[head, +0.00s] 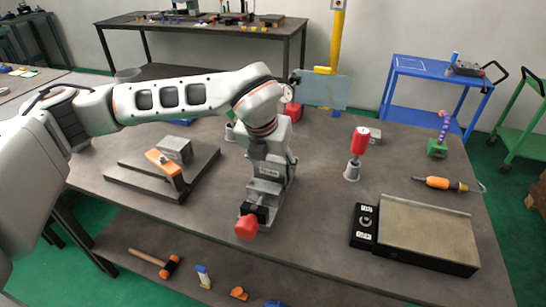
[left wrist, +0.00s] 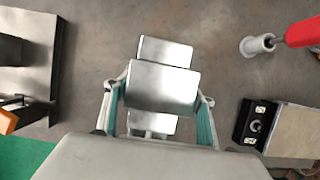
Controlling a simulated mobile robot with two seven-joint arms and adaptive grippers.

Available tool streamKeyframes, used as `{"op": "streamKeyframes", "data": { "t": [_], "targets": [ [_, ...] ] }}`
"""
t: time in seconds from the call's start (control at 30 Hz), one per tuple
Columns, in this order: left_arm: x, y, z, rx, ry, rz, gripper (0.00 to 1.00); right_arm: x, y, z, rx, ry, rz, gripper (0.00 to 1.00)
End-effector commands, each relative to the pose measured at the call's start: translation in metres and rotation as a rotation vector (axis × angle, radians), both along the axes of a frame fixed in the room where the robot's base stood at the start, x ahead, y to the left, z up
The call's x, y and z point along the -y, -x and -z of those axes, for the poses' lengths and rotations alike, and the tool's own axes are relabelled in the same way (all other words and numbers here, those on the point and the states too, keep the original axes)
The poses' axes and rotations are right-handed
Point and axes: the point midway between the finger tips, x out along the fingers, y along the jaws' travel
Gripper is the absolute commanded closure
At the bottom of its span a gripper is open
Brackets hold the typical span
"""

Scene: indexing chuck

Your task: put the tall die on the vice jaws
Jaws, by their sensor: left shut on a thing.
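My left gripper (head: 268,163) reaches down over the vice (head: 263,193) at the middle of the table. In the left wrist view its fingers are shut on the tall die (left wrist: 163,88), a smooth grey metal block. In that view the vice (left wrist: 165,47) shows as pale metal beyond the die, and more metal shows on the near side. The die covers most of the vice jaws. I cannot tell whether the die touches them. A red knob (head: 247,228) is on the vice's near end. My right gripper is in neither view.
A steel base with an orange clamp (head: 165,162) and metal block lies left of the vice. A red-handled tool (head: 359,141) stands in a pale holder to the right. A ridged plate (head: 428,231) and dark control box (head: 364,224) lie at front right.

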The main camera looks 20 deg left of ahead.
Motion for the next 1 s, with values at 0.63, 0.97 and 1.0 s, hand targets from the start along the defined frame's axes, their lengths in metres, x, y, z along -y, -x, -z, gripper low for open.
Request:
{"op": "streamKeyframes", "data": {
  "t": [0.63,0.97,1.0],
  "targets": [
    [0.000,0.000,0.006,0.001,0.000,0.000,0.28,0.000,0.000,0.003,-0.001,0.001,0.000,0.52],
    [0.000,0.000,0.003,0.001,0.000,0.000,0.28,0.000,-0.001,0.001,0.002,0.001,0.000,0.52],
    [0.000,0.000,0.000,0.002,0.000,0.000,0.28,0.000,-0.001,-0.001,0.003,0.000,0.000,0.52]
  ]
}}
